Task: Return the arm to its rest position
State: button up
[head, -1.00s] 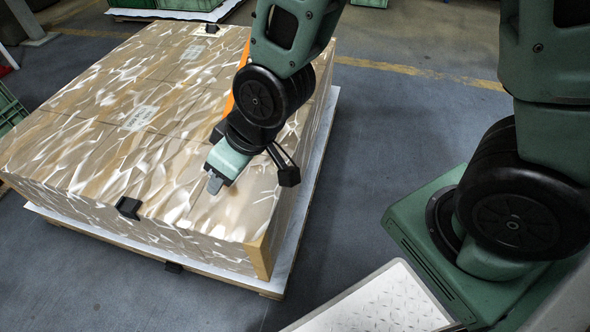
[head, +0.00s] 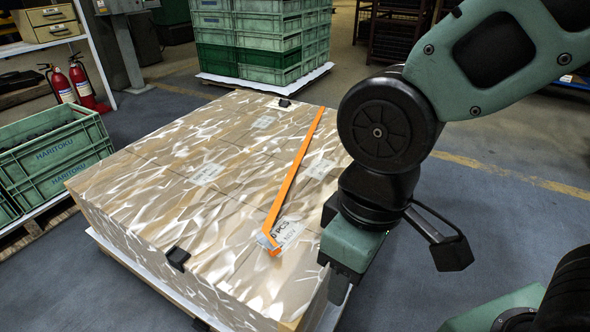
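My arm comes in from the upper right in the head view. My gripper (head: 338,287) points down at the right edge of a large wrapped stack of boxes (head: 150,215). Only a short part of its finger end shows below the green housing, so I cannot tell whether it is open or shut. I see nothing held in it. An orange strap (head: 293,178) lies across the top of the stack, its near end beside a white label, left of my gripper and apart from it.
Black corner pieces (head: 177,257) sit on the stack's edges. Green crates (head: 55,160) stand at the left, and more stacked green crates (head: 262,40) stand behind. Fire extinguishers (head: 82,84) are at the far left. The floor (head: 490,220) right of the stack is open.

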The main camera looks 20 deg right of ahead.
notch_tip(320, 180, up, 29)
jog(key=p, duration=2.8)
